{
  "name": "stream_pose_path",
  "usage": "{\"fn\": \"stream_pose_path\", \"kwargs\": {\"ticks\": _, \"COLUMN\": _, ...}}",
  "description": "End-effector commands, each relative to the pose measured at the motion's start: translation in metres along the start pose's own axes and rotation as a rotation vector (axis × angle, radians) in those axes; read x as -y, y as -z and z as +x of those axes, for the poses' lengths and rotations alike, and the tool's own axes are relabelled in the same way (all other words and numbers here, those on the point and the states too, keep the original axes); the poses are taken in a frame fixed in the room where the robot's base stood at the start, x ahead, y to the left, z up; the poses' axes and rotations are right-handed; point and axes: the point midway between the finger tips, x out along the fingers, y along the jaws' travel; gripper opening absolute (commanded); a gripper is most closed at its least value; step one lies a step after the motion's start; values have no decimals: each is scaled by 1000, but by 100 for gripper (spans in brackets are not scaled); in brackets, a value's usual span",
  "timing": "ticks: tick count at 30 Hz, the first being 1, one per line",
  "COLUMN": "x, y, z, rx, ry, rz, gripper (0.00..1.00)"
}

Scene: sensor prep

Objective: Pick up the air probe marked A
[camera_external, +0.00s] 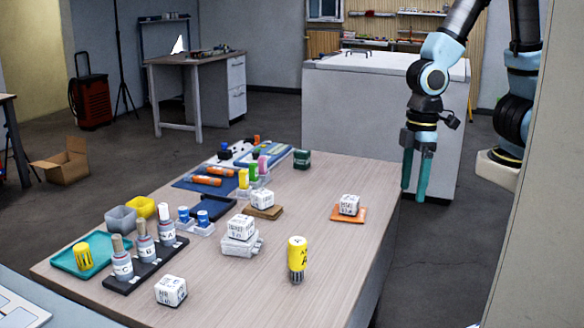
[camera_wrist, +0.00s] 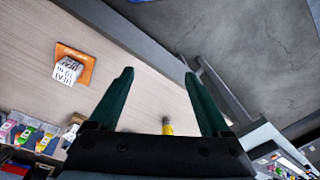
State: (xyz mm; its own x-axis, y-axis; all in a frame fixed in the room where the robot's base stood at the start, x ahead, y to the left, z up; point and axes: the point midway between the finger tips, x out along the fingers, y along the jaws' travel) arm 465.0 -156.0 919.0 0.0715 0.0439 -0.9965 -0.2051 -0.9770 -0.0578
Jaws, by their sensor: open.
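A yellow-topped cylinder with a dark grey lower part (camera_external: 297,256) stands upright near the front right of the table. Its label seems to show an A; the smaller print is unclear. A yellow piece, likely the same cylinder, shows in the wrist view (camera_wrist: 167,128), mostly hidden by the gripper body. My gripper (camera_external: 413,190) is open and empty, pointing down beyond the table's right edge. Its teal fingers are spread in the wrist view (camera_wrist: 158,73).
A white printed cube (camera_external: 349,204) sits on an orange mat (camera_external: 338,216); the mat also shows in the wrist view (camera_wrist: 88,62). Other cubes, a teal tray (camera_external: 66,266) and blue mats crowd the table's left and back. The right front tabletop is mostly clear.

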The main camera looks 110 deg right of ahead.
Motion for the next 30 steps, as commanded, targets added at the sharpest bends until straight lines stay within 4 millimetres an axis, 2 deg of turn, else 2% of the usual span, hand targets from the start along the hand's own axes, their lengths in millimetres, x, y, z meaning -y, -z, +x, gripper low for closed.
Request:
{"fn": "stream_pose_path", "kwargs": {"ticks": 6, "x": 28, "y": 9, "z": 56, "rx": 223, "ry": 197, "rz": 347, "gripper": 82}}
{"fn": "stream_pose_path", "kwargs": {"ticks": 11, "x": 60, "y": 28, "z": 86, "rx": 379, "ry": 406, "rz": 631, "gripper": 82}}
{"fn": "stream_pose_path", "kwargs": {"ticks": 14, "x": 80, "y": 49, "z": 96, "rx": 471, "ry": 561, "rz": 815, "gripper": 82}}
{"fn": "stream_pose_path", "kwargs": {"ticks": 18, "x": 99, "y": 92, "z": 99, "rx": 591, "ry": 809, "rz": 1080, "gripper": 82}}
{"fn": "stream_pose_path", "kwargs": {"ticks": 23, "x": 95, "y": 159, "z": 87, "rx": 704, "ry": 1129, "rz": 1376, "gripper": 82}}
{"fn": "stream_pose_path", "kwargs": {"ticks": 27, "x": 70, "y": 211, "z": 73, "rx": 772, "ry": 1377, "rz": 1576, "gripper": 82}}
{"fn": "stream_pose_path", "kwargs": {"ticks": 30, "x": 52, "y": 235, "z": 66, "rx": 800, "ry": 1497, "rz": 1665, "gripper": 82}}
